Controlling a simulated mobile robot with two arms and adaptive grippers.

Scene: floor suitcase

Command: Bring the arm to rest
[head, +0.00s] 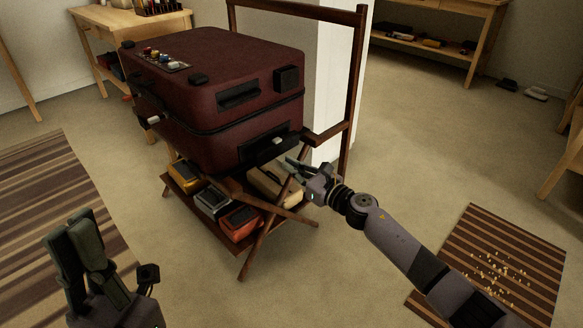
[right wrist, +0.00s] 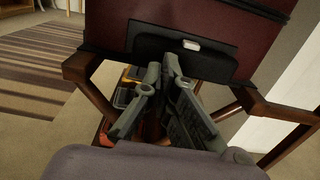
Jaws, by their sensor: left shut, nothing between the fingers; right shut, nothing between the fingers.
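My right arm (head: 405,245) reaches in from the lower right of the head view. Its gripper (head: 292,162) is shut and empty just below and in front of the suitcase's front side. In the right wrist view the right gripper's fingertips (right wrist: 166,66) come together in front of the dark latch plate. I cannot tell whether they touch it. My left gripper (head: 84,220) is shut and empty at the lower left of the head view, pointing up and apart from everything. The closed dark red suitcase (head: 215,95) lies on a wooden stand. A pale latch (right wrist: 191,45) shows on its plate.
The wooden stand (head: 350,100) has a tall frame behind the suitcase and a lower shelf with several bags, one orange (head: 240,222). Striped rugs lie at left (head: 50,200) and right (head: 490,265), the right one with scattered crumbs. Open floor lies between stand and right rug.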

